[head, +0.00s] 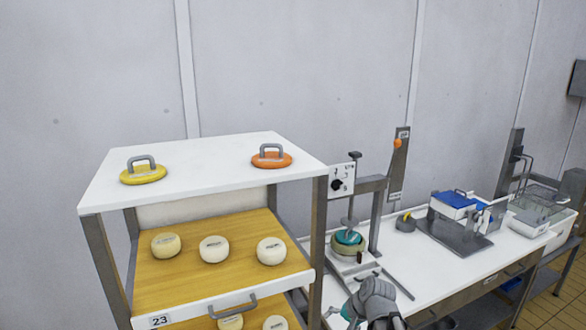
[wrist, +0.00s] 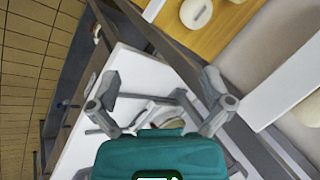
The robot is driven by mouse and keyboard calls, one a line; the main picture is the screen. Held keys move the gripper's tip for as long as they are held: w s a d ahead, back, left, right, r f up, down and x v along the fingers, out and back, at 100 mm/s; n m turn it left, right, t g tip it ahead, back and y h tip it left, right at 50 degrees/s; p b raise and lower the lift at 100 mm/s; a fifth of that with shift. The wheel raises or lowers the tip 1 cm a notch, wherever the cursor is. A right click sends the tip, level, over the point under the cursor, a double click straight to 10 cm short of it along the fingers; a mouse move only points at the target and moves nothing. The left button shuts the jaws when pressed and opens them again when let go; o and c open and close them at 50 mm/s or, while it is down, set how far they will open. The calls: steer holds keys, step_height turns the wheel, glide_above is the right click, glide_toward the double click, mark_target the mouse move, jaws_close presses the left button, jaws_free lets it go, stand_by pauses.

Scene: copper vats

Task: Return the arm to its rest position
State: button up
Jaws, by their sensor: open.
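My gripper (wrist: 162,80) shows in the wrist view with its two grey fingers spread apart and nothing between them. Its teal body fills the bottom middle of that view. In the head view, part of my grey and teal arm (head: 373,300) shows at the bottom, in front of the white workbench. The arm's other links are out of view. I cannot tell the gap between the arm and the bench.
A shelf rack (head: 205,178) with several cheeses stands left of my arm. A press (head: 349,240) with a teal mould stands on the bench (head: 425,262) just behind it.

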steer(key=s+d+f+n+g+h+b, duration=0.1)
steer(key=s+d+f+n+g+h, duration=0.2)
steer(key=s, duration=0.5)
steer(key=shift+d+f+n+h+b, duration=0.3)
steer(key=shift+d+f+n+h, duration=0.35)
steer(key=shift+n+h, duration=0.15)
